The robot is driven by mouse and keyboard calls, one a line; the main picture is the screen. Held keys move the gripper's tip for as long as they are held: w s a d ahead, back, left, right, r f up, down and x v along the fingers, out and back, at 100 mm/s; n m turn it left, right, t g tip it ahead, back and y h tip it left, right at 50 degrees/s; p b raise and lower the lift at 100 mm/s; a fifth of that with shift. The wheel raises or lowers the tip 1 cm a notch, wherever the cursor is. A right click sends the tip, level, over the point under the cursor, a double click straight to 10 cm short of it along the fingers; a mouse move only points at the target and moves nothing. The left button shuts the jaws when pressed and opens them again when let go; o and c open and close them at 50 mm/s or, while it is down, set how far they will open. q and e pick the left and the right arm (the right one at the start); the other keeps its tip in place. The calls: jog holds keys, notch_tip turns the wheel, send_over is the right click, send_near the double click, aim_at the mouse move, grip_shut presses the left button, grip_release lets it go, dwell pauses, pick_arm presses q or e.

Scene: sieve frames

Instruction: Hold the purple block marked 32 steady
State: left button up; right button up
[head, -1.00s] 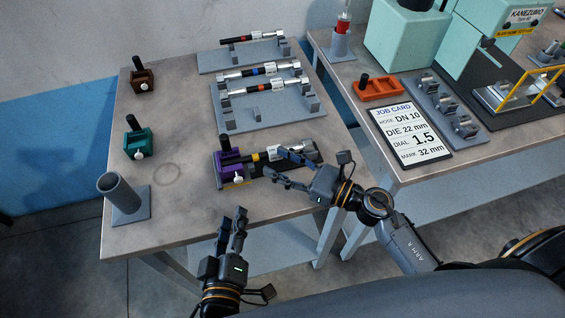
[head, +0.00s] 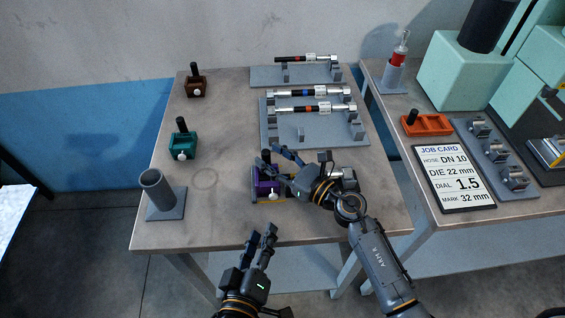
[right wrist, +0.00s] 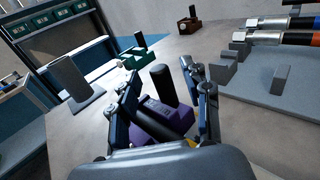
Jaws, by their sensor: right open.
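The purple block (head: 267,187) sits near the front of the left table, with a black upright post and a white knob. Its marking is too small to read. My right gripper (head: 279,160) is open above and beside it, hiding part of it. In the right wrist view, the purple block (right wrist: 165,119) and its black post show between the two spread fingers (right wrist: 163,80). A dark bar lies across the block there. My left gripper (head: 264,236) is open and empty in front of the table's front edge, below the block.
Teal (head: 183,146) and brown (head: 195,87) blocks stand to the left. A grey tube holder (head: 165,206) is at front left. Grey racks (head: 285,139) with hoses lie behind. A job card (head: 454,178) and an orange block (head: 427,125) are on the right table.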

grip_shut()
dwell(0.4)
jog(key=c, duration=0.7)
grip_release()
grip_shut()
pick_arm(q)
grip_shut()
dwell(0.9)
